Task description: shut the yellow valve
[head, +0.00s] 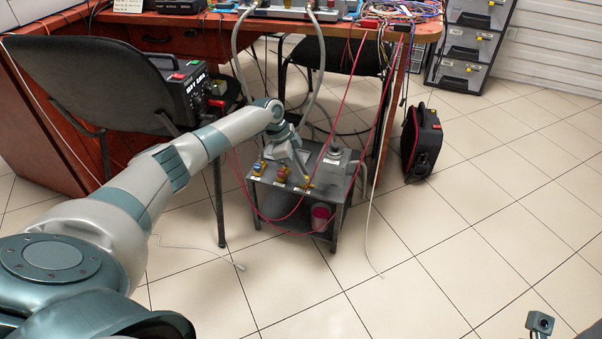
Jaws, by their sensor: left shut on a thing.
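A small grey metal stand (262,187) carries a row of three small valves with white labels at its front edge. The blue-topped valve (258,168) is at the left, the red-topped valve (282,173) is in the middle, and the yellow valve (307,184) is at the right. My left gripper (305,175) reaches down from above and is shut on the yellow valve. Its fingers partly hide the valve, so I cannot tell the handle's angle.
A grey metal canister (331,165) stands close to the right of my left gripper. A pink bucket (320,217) is on the lower shelf. Red cables hang around the stand. A black chair (90,80) is at the left, and a black bag (421,143) at the right. The right floor is clear.

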